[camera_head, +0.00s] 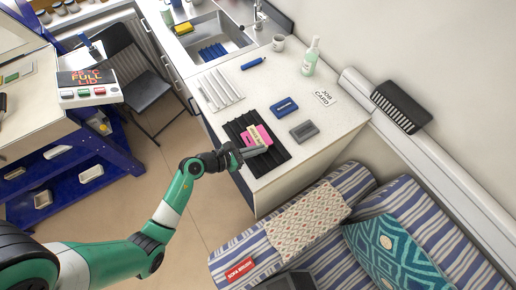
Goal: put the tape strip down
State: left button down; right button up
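A pink block (248,138) lies on the dark ribbed mat (270,165) on the white counter. A small cream strip with dark marks (258,135), which looks like the tape strip, shows against the pink block; I cannot tell whether it touches it. My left gripper (262,150) reaches in from the left, with its grey fingers low over the mat, right beside the pink block and the strip. The fingers overlap in this view, so I cannot tell whether they are open or shut on the strip. My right gripper is not in view.
A blue case (284,106), a grey block (304,131) and a job card (324,97) lie right of the mat. A green bottle (311,57) and mug (279,42) stand behind. A white ribbed rack (220,88) lies near the sink. Bare counter shows between them.

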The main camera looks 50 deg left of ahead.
pick_arm(q)
jog(key=c, duration=1.1)
grip_release()
jog(key=shift+s+r, duration=0.1)
jog(key=shift+r, duration=0.1)
jog(key=p+v, duration=0.2)
jog(key=v, duration=1)
jog(key=shift+f+p, duration=0.1)
jog(key=shift+p, duration=0.25)
